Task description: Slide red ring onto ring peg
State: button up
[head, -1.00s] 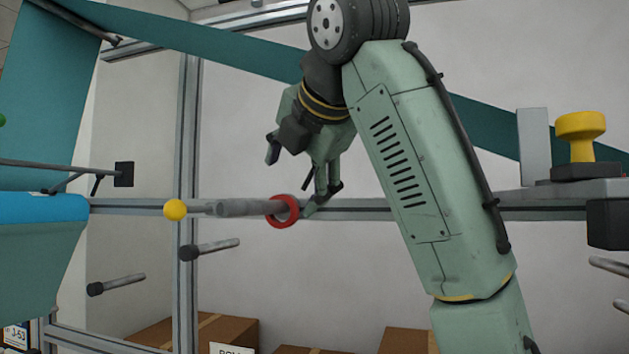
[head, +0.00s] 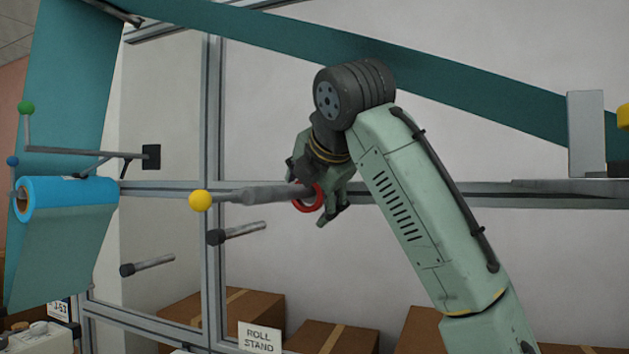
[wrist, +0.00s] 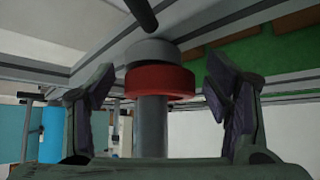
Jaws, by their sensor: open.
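The red ring (head: 308,198) is around a grey peg (head: 255,195), near the end away from the peg's yellow ball tip (head: 200,200). In the wrist view the red ring (wrist: 160,80) encircles the grey shaft (wrist: 150,128), close to a wider grey collar (wrist: 150,50). My gripper (head: 326,197) is open, just right of the ring in the head view and partly behind it. In the wrist view its fingers stand apart on both sides of the ring, with gaps visible on each side.
Two bare grey pegs (head: 237,232) (head: 148,266) stick out below. A blue roll (head: 68,196) with teal sheet hangs at left, near a rod with a green ball (head: 26,108). A teal band (head: 330,52) crosses above my arm. Boxes (head: 240,312) stand below.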

jog(key=shift+w, duration=0.1)
jog(key=shift+c, duration=0.3)
jog(key=c, duration=1.1)
jog(key=o, duration=1.2)
jog(key=shift+c, duration=0.2)
jog(key=s+a+f+b+v, duration=0.1)
jog(key=b+v, duration=0.1)
jog(key=v, duration=0.9)
jog(key=x, duration=0.3)
jog(key=p+x, duration=0.1)
jog(key=x, duration=0.3)
jog(key=p+x, duration=0.1)
jog(key=x, duration=0.2)
jog(key=shift+w+d+r, duration=0.1)
jog(key=shift+w, duration=0.35)
